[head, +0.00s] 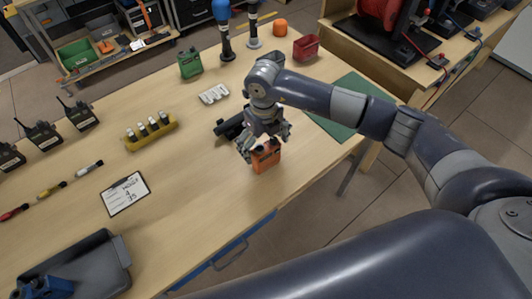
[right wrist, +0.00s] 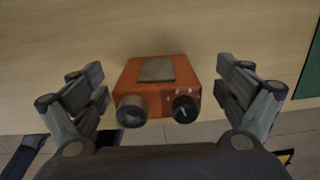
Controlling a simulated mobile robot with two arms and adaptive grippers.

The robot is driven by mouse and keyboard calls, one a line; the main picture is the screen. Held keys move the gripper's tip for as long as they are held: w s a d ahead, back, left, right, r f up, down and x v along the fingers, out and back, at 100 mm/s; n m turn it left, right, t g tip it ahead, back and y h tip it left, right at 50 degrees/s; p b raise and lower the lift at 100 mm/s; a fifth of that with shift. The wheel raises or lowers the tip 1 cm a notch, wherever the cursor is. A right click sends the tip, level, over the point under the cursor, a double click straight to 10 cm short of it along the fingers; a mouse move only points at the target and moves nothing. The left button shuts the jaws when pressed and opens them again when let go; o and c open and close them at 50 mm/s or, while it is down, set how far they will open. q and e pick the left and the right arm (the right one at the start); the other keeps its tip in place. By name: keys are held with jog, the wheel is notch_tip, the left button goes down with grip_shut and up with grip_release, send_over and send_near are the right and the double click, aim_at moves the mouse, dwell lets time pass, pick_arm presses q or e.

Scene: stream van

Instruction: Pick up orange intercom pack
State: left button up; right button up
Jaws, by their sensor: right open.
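The orange intercom pack (head: 266,157) stands on the wooden table near its front edge, below my right gripper in the head view. It has two dark round knobs and a grey patch on its orange body. My right gripper (head: 262,142) is open, with its fingers close above the pack. In the right wrist view the pack (right wrist: 157,85) sits between the two spread fingers of the gripper (right wrist: 160,100), with a gap on each side. My left gripper is not in view.
A dark object (head: 230,126) lies just behind the pack. A green mat (head: 343,108) is to the right, a yellow holder (head: 152,133) to the left. A green pack (head: 190,64) and red bin (head: 306,47) stand farther back.

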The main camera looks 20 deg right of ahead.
aim_at(265, 157)
jog(key=f, duration=0.2)
jog(key=s+f+p, duration=0.1)
jog(key=shift+a+f+p, duration=0.1)
jog(key=shift+f+p, duration=0.2)
jog(key=shift+f, duration=0.55)
jog(key=shift+w, duration=0.15)
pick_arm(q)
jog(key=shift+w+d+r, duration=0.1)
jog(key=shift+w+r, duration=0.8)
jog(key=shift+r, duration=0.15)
pick_arm(e)
jog(key=c, duration=1.1)
